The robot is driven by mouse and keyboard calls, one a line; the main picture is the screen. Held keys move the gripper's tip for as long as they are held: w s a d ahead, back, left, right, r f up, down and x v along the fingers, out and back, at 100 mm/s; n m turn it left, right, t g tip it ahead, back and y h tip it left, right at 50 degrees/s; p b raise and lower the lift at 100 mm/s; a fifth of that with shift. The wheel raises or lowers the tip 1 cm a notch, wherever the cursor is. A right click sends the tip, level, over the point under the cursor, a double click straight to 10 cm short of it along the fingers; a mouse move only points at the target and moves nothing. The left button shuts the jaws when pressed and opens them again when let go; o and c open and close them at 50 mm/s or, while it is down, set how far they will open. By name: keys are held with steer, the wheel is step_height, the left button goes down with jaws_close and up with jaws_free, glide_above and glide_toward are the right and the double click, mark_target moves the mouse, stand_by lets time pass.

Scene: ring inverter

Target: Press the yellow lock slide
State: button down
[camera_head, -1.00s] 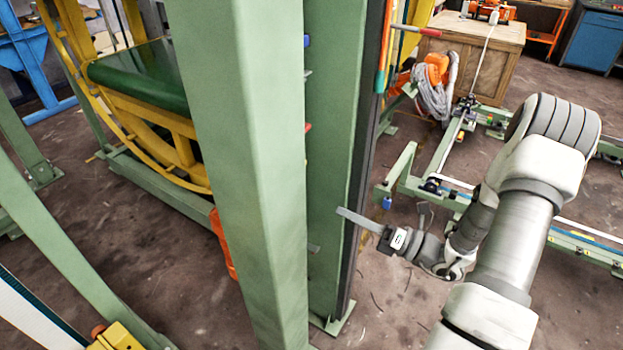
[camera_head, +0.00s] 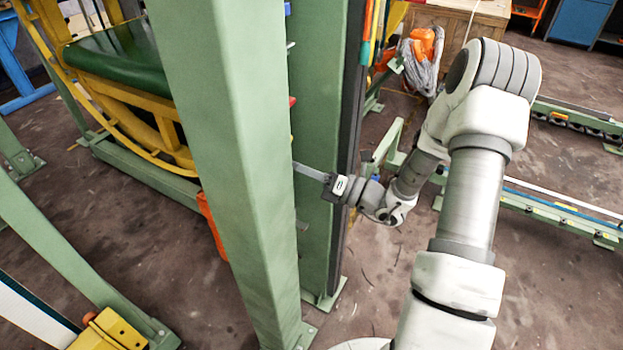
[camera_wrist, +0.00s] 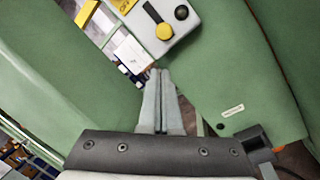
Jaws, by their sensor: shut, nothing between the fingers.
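In the wrist view, a pale grey control box (camera_wrist: 190,12) on a green frame carries a round yellow piece (camera_wrist: 165,32) at the lower end of a black slot. This looks like the yellow lock slide, though I cannot be sure. A black knob (camera_wrist: 181,12) sits to its right. My gripper (camera_wrist: 160,72) is shut and empty, its fingertips just below the box in the picture and apart from the yellow piece. In the head view, my gripper (camera_head: 300,168) reaches left between green posts; the front post (camera_head: 225,150) hides the box.
A second green post (camera_head: 318,130) stands close behind the gripper. A yellow curved frame with a green pad (camera_head: 130,58) lies left. Green floor rails (camera_head: 560,210) and a wooden crate (camera_head: 460,22) stand right. Bare floor shows between them.

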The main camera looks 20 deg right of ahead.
steer(key=shift+w+d+r, duration=0.3)
steer(key=shift+w+r, duration=0.15)
steer(key=shift+r, duration=0.05)
steer(key=shift+w+d+r, duration=0.3)
steer(key=shift+w+r, duration=0.1)
steer(key=shift+r, duration=0.1)
step_height(320, 180, up, 4)
steer(key=p, duration=0.3)
steer(key=shift+f+p, duration=0.15)
steer(key=shift+p, duration=0.25)
steer(key=shift+f, duration=0.1)
steer(key=s+d+f, duration=0.4)
steer(key=s+d, duration=0.2)
steer(key=s, duration=0.2)
steer(key=shift+s+d+f, duration=0.15)
steer(key=shift+s+f, duration=0.05)
steer(key=shift+s, duration=0.2)
